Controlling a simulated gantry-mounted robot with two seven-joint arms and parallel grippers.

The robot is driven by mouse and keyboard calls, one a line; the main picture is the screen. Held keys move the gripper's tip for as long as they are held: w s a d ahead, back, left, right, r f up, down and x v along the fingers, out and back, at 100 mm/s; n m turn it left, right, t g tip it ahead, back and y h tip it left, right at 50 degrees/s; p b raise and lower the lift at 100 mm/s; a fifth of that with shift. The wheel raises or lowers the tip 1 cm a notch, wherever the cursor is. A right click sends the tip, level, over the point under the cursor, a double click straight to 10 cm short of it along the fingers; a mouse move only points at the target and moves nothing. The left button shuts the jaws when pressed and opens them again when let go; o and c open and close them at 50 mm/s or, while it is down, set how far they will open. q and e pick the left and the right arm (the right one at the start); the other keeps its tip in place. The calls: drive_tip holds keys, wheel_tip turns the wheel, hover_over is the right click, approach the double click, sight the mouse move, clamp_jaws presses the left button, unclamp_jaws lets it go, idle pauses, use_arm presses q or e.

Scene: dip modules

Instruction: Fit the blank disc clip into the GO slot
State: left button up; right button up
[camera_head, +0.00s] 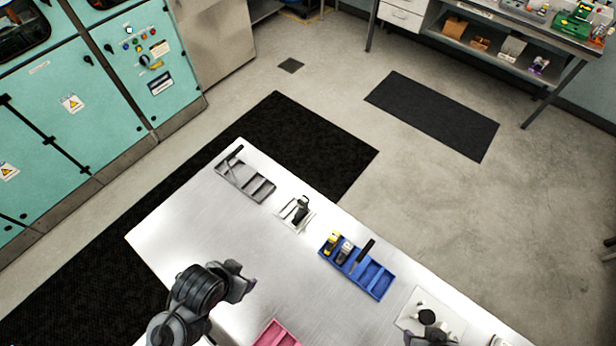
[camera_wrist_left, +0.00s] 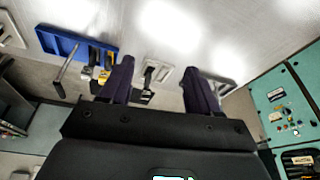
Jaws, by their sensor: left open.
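My left gripper (camera_head: 246,276) is open and empty above the steel table, left of the blue tray. In the left wrist view its two fingers (camera_wrist_left: 158,65) stand apart. Between them in that picture, farther off, is a small white holder (camera_head: 284,216) with a black clip-like piece (camera_head: 301,209) on it. The blue tray (camera_head: 374,279) holds a yellow-and-black module (camera_head: 332,241), a grey-black module (camera_head: 345,251) and a black-handled piece (camera_head: 365,252). I cannot tell which piece is the blank disc clip, and no GO marking is readable.
A grey tray (camera_head: 243,182) with a black-handled stick lies at the table's far corner. A pink tray (camera_head: 275,334) is at the bottom edge. A white plate (camera_head: 408,313) with black round pieces lies at the right. The table's left part is bare.

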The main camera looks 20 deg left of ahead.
use_arm(q)
drive_tip(key=m+t+h+b, duration=0.2)
drive_tip(key=t+h+b, duration=0.3)
drive_tip(key=t+b, duration=0.6)
approach(300, 205)
drive_tip(key=w+g+b, duration=0.2)
drive_tip(key=w, duration=0.1)
drive_tip(key=x, duration=0.3)
drive_tip(key=shift+w+d+r, duration=0.25)
drive_tip(key=shift+w, duration=0.1)
drive_tip(key=shift+p+x, duration=0.55)
drive_tip(key=shift+x, duration=2.5)
drive_tip(key=shift+s+d+f, duration=0.15)
drive_tip(key=shift+d, duration=0.05)
drive_tip(key=shift+c, duration=0.4)
